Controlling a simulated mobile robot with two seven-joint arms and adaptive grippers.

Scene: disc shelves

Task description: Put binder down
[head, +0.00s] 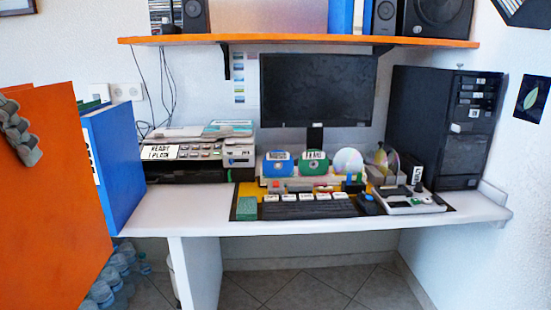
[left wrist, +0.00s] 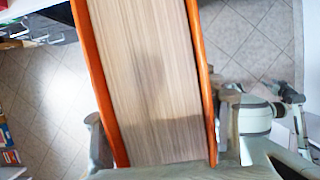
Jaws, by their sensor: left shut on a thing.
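A large orange binder (head: 55,190) fills the left side of the head view, close to the camera and in front of the desk's left end. My left gripper (head: 20,132) shows only in part there, with a grey finger against the binder's face. In the left wrist view, the binder (left wrist: 145,70) shows its two orange covers with striped, page-like layers between them. The fingers of my left gripper (left wrist: 163,125) press on both covers from outside. My right gripper is in neither view.
A blue binder (head: 115,165) stands upright at the left end of the white desk (head: 185,212), beside a printer (head: 200,152). A keyboard, small items and a computer tower (head: 440,125) crowd the desk. An orange shelf (head: 300,39) hangs above. Bottles (head: 112,280) stand below left.

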